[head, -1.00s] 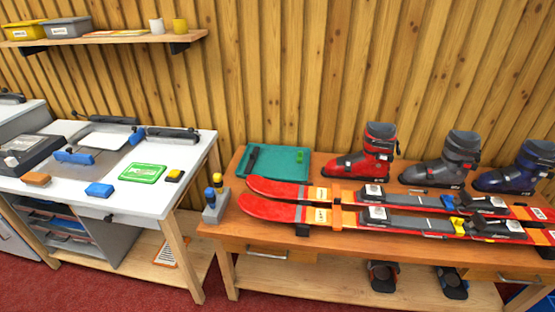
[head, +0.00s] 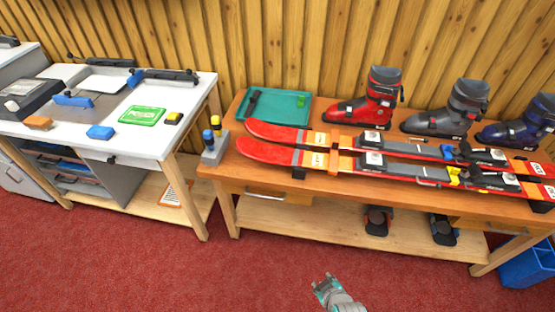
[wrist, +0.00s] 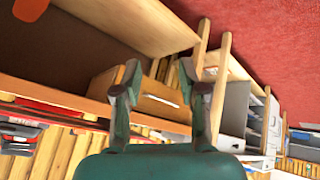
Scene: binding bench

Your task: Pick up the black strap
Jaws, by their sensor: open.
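A dark strip (head: 253,101), which looks like the black strap, lies along the left side of the teal tray (head: 280,108) on the wooden bench. My gripper (head: 325,287) is low in front of the bench, over the red floor, well apart from the tray. In the wrist view my gripper (wrist: 160,80) has its two fingers spread with nothing between them. The strap cannot be made out in the wrist view.
Two red skis (head: 270,131) lie along the bench, in front of the tray and boots. A grey holder (head: 215,145) with blue and yellow tops stands at the bench's left end. A white worktable (head: 90,140) stands to the left. The red floor (head: 130,270) ahead is clear.

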